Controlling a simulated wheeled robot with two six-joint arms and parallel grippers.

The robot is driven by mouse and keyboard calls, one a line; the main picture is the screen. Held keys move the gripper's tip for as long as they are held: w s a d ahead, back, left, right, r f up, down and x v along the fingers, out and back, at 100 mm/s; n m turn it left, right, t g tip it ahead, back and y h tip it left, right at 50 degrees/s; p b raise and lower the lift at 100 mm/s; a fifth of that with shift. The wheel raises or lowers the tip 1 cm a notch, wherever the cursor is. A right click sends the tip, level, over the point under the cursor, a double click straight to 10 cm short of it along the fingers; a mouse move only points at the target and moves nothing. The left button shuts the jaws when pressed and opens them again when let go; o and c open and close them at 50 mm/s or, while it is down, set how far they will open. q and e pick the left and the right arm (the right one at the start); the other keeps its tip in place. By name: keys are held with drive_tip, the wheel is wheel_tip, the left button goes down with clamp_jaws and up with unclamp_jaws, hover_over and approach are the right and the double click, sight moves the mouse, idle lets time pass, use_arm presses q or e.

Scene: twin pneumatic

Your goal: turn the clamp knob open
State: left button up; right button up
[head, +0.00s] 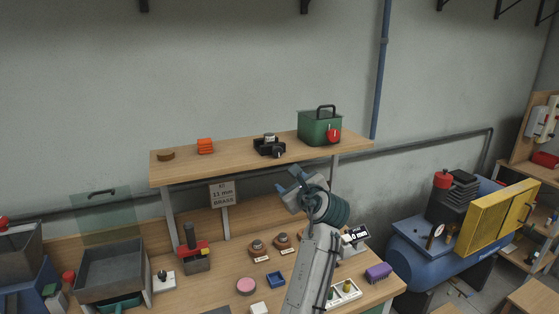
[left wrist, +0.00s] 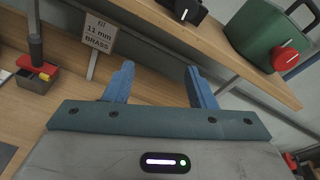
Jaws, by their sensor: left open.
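A black fixture (head: 268,147) sits on the upper shelf, with a dark round knob (head: 277,154) bearing a white mark on its front. In the left wrist view the fixture (left wrist: 183,9) is cut off by the top edge. To its right stands a green box (head: 318,128) with a black handle and a red knob (head: 333,133). The red knob also shows in the left wrist view (left wrist: 286,59). I cannot tell which knob is the clamp's. My left gripper (head: 289,180) is open and empty, below the shelf's front edge, apart from both knobs. My right gripper is out of view.
The wooden shelf (head: 230,160) also holds orange blocks (head: 205,146) and a brown disc (head: 166,155). A sign (head: 222,194) reading 11 mm BRASS stands below. The bench carries grey bins (head: 110,270) and small parts. A blue compressor (head: 435,262) stands at right.

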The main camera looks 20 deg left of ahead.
sight(279, 153)
use_arm(q)
wheel_tip(279, 153, up, 5)
drive_tip(key=d+m+y, duration=0.1)
drive_tip(key=m+y, duration=0.1)
drive_tip(key=m, duration=0.3)
drive_tip(key=shift+n+t, duration=0.3)
drive_tip(key=shift+t, duration=0.1)
drive_tip(key=p+x, duration=0.4)
drive_tip(key=x, duration=0.5)
drive_tip(key=shift+w+a+f, duration=0.1)
drive_tip(key=shift+w+a, duration=0.1)
drive_tip(key=shift+w+a+f, duration=0.15)
drive_tip(key=shift+w+a, duration=0.05)
drive_tip(key=shift+w, duration=0.05)
drive_tip(key=shift+c, duration=0.2)
